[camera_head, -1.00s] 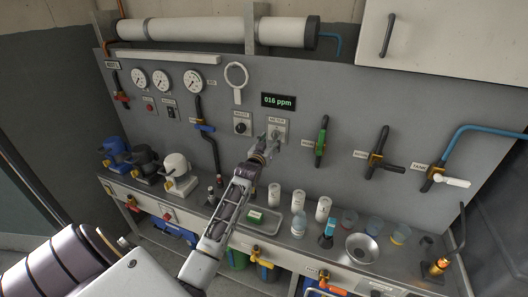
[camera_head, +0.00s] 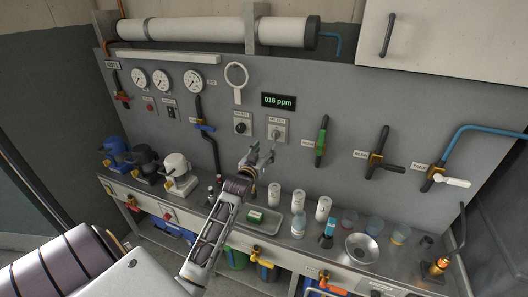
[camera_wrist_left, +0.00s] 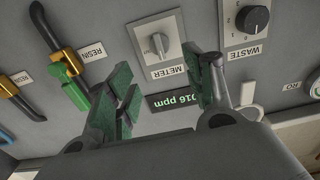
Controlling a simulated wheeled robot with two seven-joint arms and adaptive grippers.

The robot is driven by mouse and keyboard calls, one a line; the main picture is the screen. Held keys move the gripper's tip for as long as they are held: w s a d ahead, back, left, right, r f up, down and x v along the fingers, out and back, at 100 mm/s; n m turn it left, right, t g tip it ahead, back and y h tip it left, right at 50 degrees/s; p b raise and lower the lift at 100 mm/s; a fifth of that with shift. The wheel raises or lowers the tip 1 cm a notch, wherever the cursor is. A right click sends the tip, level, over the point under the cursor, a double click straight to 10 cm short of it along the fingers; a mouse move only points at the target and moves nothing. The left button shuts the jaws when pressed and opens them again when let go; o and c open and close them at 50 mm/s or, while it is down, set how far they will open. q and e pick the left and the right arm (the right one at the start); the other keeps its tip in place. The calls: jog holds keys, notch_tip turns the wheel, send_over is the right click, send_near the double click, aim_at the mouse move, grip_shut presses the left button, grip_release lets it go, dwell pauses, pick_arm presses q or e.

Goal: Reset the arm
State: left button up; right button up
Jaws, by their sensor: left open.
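My left gripper (camera_head: 262,155) is in front of the grey panel, below and a little left of the METER knob (camera_head: 277,132). It is open and empty, with its fingers apart from the knob. In the left wrist view the gripper (camera_wrist_left: 165,95) has its green-padded fingers spread, one on each side. The METER knob (camera_wrist_left: 160,43) shows beyond them, on its light plate. My left arm (camera_head: 212,235) reaches in from the lower left over the bench front. My right gripper is not in view.
The panel carries a WASTE knob (camera_head: 241,127), a display (camera_head: 279,101) reading 016 ppm and a green-handled valve (camera_head: 321,141). White cylinders (camera_head: 298,200), a steel bowl (camera_head: 361,247) and a tray (camera_head: 270,222) with a green-and-white block stand on the bench near the arm.

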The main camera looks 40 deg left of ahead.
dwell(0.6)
pick_arm(q)
jog(key=s+d+f+m+g+h, duration=0.3)
jog(key=s+d+f+g, duration=0.3)
jog(key=s+d+f, duration=0.55)
jog(key=s+d+f+m+g, duration=0.1)
jog(key=s+d+f+g, duration=0.15)
jog(key=s, duration=0.45)
jog(key=s+d+f+g+h, duration=0.1)
jog(key=s+d+f+g, duration=0.1)
jog(key=s+d+g, duration=0.3)
jog(key=s+d+f+m+g, duration=0.1)
jog(key=s+d+f, duration=0.1)
jog(key=s, duration=0.6)
notch_tip(320, 180, down, 35)
jog(key=s, duration=0.3)
jog(key=s+a+f+g, duration=0.1)
jog(key=s+a+f, duration=0.1)
jog(key=s+f, duration=0.8)
jog(key=s+a+f+g+b, duration=0.1)
jog(key=s+a+f, duration=0.1)
jog(key=s+f, duration=0.7)
jog(key=s, duration=0.2)
jog(key=shift+s+f, duration=0.3)
jog(key=shift+f, duration=0.1)
